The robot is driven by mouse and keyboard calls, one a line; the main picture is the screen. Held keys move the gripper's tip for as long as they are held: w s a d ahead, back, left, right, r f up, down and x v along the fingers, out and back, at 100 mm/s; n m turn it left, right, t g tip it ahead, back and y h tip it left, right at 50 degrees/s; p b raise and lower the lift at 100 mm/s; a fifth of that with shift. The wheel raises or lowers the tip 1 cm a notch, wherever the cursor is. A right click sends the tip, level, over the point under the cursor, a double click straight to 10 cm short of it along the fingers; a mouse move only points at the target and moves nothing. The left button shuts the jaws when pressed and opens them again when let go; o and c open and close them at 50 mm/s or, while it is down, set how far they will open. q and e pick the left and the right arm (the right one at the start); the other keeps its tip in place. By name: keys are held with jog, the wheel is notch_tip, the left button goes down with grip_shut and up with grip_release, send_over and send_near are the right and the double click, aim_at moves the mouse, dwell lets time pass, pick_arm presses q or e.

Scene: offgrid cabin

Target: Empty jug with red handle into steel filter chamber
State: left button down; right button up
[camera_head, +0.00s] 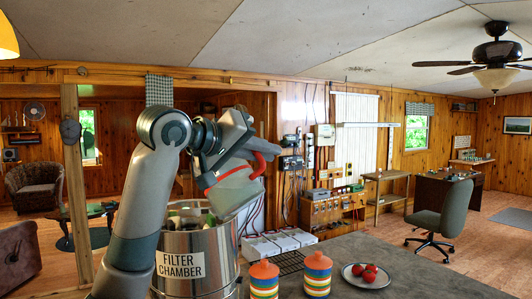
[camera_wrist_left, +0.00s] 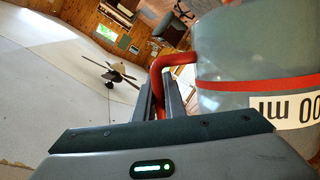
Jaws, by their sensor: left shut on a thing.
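The jug (camera_head: 236,192) is translucent with a red band and a red handle (camera_head: 258,166). It is tilted above the right side of the steel filter chamber (camera_head: 206,268), which is a round metal vessel with a "FILTER CHAMBER" label. My left gripper (camera_head: 254,160) is shut on the red handle. In the left wrist view the handle (camera_wrist_left: 166,66) runs between the fingers, and the jug (camera_wrist_left: 250,40) fills the upper right. I cannot tell whether liquid is in the jug or flowing. My arm hides part of the chamber's left side. My right gripper is not in view.
Two striped jars with orange lids (camera_head: 264,284) (camera_head: 317,276) stand right of the chamber on the dark counter (camera_head: 400,270). A plate (camera_head: 384,277) with red fruit lies farther right. White boxes (camera_head: 278,243) and a black rack (camera_head: 290,262) are behind.

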pick_arm(q)
jog(key=shift+w+a+r+n, duration=0.1)
jog(key=shift+a+r+n, duration=0.1)
jog(key=shift+r+n, duration=0.15)
dwell(0.8)
jog(key=shift+a+r+h+p, duration=0.1)
jog(key=shift+h+p, duration=0.2)
jog(key=shift+p, duration=0.1)
jog(key=shift+w+a+r+n+p, duration=0.2)
jog(key=shift+a+r+n+p, duration=0.15)
jog(key=shift+n, duration=0.1)
dwell(0.9)
jog(key=shift+w+a+r+n, duration=0.1)
jog(key=shift+w+a+n, duration=0.05)
jog(key=shift+a+n, duration=0.15)
dwell(1.2)
jog(key=shift+w+a+h, duration=0.1)
jog(key=shift+h, duration=0.3)
jog(key=shift+a+r+n+p, duration=0.15)
jog(key=shift+n+p, duration=0.15)
jog(key=shift+p, duration=0.1)
jog(key=shift+w+a+r+n, duration=0.1)
jog(key=shift+w+a+n, duration=0.2)
jog(key=shift+a, duration=0.1)
dwell(1.3)
jog(key=shift+a+p, duration=0.15)
jog(key=shift+p, duration=0.15)
dwell(0.5)
